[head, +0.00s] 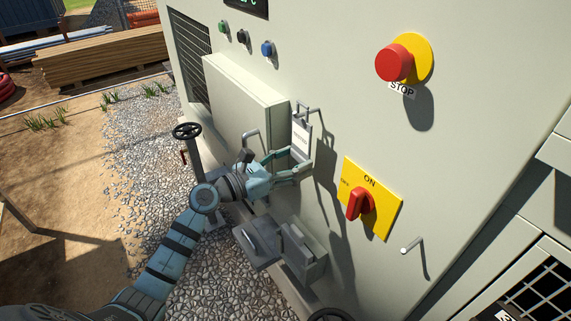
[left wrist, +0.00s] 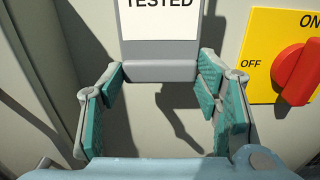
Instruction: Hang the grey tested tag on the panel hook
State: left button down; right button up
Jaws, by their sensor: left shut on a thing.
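The grey tested tag (head: 301,143) hangs upright in front of the chiller panel, with a white label facing out. The left wrist view shows the word TESTED on it and a grey lower block (left wrist: 160,71). My left gripper (head: 300,163) is shut on this block, one teal-padded finger at each side. A thin metal hook (head: 312,109) sticks out of the panel at the tag's top edge; I cannot tell whether the tag rests on it. Another bent hook (head: 411,247) is lower right on the panel. My right gripper is not in view.
A yellow plate with a red ON/OFF switch (head: 358,204) is right of the tag. A red STOP button (head: 394,63) is higher up. A pale raised box (head: 240,100) and grey latch boxes (head: 302,257) stand out near the arm. A black valve wheel (head: 187,131) is left.

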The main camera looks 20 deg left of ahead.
pick_arm(q)
jog(key=shift+w+d, duration=0.25)
jog(key=shift+w, duration=0.15)
jog(key=shift+f, duration=0.1)
jog(key=shift+f+b, duration=0.55)
jog(key=shift+b, duration=0.05)
grip_release()
dwell(0.3)
